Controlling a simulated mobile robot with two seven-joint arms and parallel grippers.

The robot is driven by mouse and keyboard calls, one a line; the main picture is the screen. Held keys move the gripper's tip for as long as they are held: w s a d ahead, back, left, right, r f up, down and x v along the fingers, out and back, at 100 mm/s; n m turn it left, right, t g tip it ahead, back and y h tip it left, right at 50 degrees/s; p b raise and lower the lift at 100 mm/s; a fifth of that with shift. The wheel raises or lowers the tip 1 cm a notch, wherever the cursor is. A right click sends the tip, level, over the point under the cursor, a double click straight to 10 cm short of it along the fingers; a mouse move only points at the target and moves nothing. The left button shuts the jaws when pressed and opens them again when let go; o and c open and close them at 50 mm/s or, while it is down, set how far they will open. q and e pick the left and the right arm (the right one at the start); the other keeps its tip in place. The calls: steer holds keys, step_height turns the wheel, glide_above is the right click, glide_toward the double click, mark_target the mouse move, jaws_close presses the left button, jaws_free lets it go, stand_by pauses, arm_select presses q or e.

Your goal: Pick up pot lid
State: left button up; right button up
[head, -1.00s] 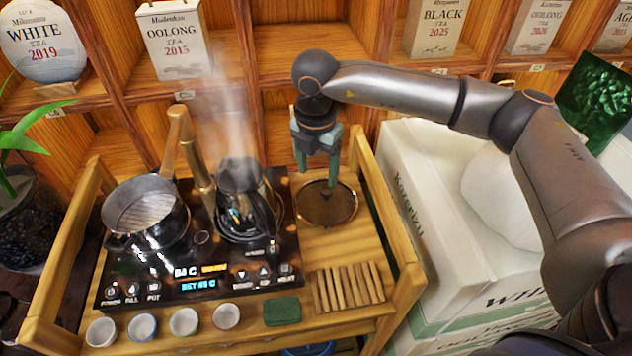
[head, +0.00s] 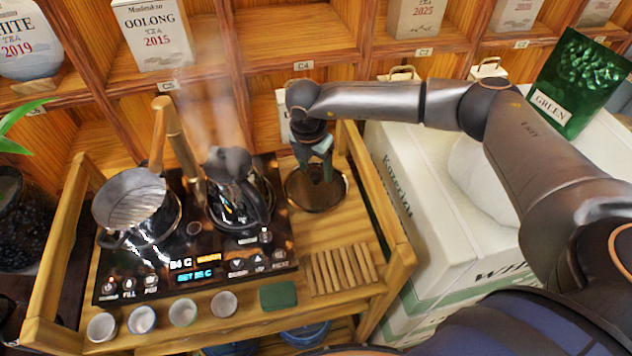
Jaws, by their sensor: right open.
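The pot lid (head: 303,200) is a round, dark glass disc with a thin rim. It lies flat on the wooden tea cart, right of the black hot plate. My right gripper (head: 319,178) points down over the lid's middle with its jaws open. Its fingertips are low, at or close to the lid's knob, which they largely hide. I cannot tell whether they touch it. My left gripper is out of view. An uncovered pot (head: 146,222) stands on the left of the hot plate.
A steaming dark kettle (head: 236,200) stands on the hot plate (head: 120,285), left of my gripper. A slatted wooden rack (head: 341,270), a green block (head: 278,295) and several small cups line the cart's front. A cart rail and a white box (head: 400,180) are to the right.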

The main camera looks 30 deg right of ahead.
steer(key=shift+f, duration=0.85)
steer(key=shift+c, duration=0.2)
steer(key=shift+d, duration=0.1)
jaws_close()
steer(key=shift+w+r, duration=0.1)
stand_by(0.3)
